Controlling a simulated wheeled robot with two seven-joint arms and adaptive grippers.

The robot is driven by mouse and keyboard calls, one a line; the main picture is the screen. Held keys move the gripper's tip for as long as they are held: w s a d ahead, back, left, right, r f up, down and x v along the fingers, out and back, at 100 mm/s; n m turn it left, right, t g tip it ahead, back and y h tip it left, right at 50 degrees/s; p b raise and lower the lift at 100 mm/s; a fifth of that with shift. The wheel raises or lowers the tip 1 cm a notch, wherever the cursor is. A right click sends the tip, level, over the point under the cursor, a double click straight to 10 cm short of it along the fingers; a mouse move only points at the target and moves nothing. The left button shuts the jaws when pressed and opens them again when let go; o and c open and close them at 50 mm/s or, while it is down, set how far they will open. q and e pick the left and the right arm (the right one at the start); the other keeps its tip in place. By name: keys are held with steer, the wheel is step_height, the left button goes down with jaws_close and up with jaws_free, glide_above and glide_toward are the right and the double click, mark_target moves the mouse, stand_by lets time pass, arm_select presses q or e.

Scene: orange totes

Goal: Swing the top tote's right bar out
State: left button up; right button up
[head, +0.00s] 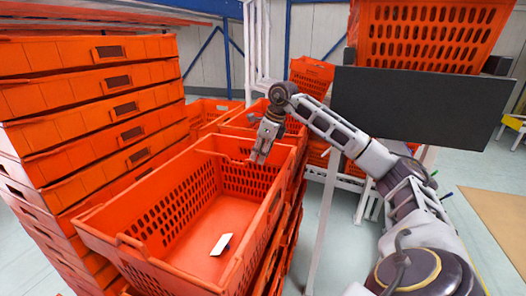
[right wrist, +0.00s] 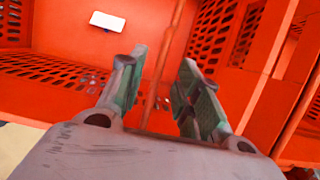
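The top tote (head: 165,274) is an open orange crate with slotted walls, on a stack in the middle of the head view. A small white card (head: 221,244) lies on its floor, and the card also shows in the right wrist view (right wrist: 107,21). My right gripper (head: 259,158) points down over the tote's far right corner. In the right wrist view its two fingers are apart. A thin brownish-orange bar (right wrist: 166,65) runs between them in that picture; I cannot tell whether either finger touches it. My left gripper is not in view.
A tall stack of orange totes (head: 95,130) stands close on the left. More orange totes (head: 205,110) stand behind. A dark panel (head: 420,108) with an orange crate (head: 430,35) above it is at the right. Grey floor shows right of the stack.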

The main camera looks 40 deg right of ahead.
steer(key=shift+b+x, duration=0.6)
steer(key=shift+x, duration=0.8)
steer(key=c, duration=0.6)
steer(key=shift+r, duration=0.1)
steer(key=shift+r+p, duration=1.1)
